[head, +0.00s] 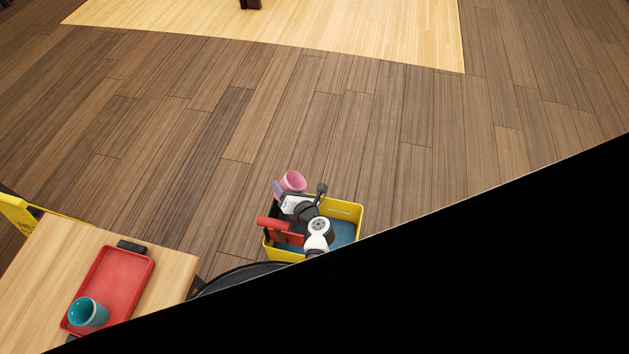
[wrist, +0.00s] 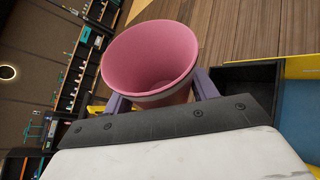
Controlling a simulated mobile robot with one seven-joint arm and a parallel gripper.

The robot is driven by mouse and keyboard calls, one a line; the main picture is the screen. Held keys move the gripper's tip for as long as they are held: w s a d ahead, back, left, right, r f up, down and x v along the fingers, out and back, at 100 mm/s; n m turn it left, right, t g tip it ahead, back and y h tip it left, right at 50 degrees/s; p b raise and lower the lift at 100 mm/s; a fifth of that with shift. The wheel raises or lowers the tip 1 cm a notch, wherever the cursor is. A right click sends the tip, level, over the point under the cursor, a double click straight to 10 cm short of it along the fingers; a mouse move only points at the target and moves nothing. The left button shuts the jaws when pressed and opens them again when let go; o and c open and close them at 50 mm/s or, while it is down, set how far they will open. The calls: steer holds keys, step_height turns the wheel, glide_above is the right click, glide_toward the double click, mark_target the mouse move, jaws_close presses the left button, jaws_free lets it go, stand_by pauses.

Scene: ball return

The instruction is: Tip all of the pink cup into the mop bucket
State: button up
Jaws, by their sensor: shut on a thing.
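The pink cup (head: 293,181) is held in my gripper (head: 283,190), near the far left corner of the yellow mop bucket (head: 346,212) in the head view. In the wrist view the cup (wrist: 150,62) sits between the two purple fingers, its mouth toward the camera and its upper inside wall bare. The bucket has a blue inside area (head: 342,233) at the right and a red part (head: 281,232) at the left. My arm hides part of the bucket.
A wooden table (head: 170,279) at the lower left bears a red tray (head: 126,277) with a teal cup (head: 88,312). A yellow sign (head: 17,213) stands at the left edge. The wooden floor beyond the bucket is clear. A black area covers the lower right.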

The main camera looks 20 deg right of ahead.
steer(key=shift+a+r+n+p, duration=0.3)
steer(key=shift+a+r+p, duration=0.2)
steer(key=shift+p, duration=0.2)
steer(key=a+r+n+h+p, duration=0.1)
steer(key=p, duration=0.2)
steer(key=shift+a+n+h, duration=0.25)
steer(key=shift+n+h, duration=0.05)
steer(key=shift+n, duration=0.1)
steer(key=a+n+h+p, duration=0.1)
steer(key=r+n+p, duration=0.1)
steer(key=p, duration=0.1)
steer(key=shift+w+a+g+h, duration=0.15)
steer(key=shift+a+g+h, duration=0.2)
steer(key=shift+g+h, duration=0.05)
step_height(320, 180, up, 4)
steer(key=p, duration=0.3)
steer(key=shift+f+n, duration=0.1)
steer(key=shift+n, duration=0.2)
steer(key=shift+r+b, duration=0.25)
steer(key=shift+b, duration=0.2)
steer(key=shift+r, duration=0.8)
steer(key=shift+a+f, duration=0.1)
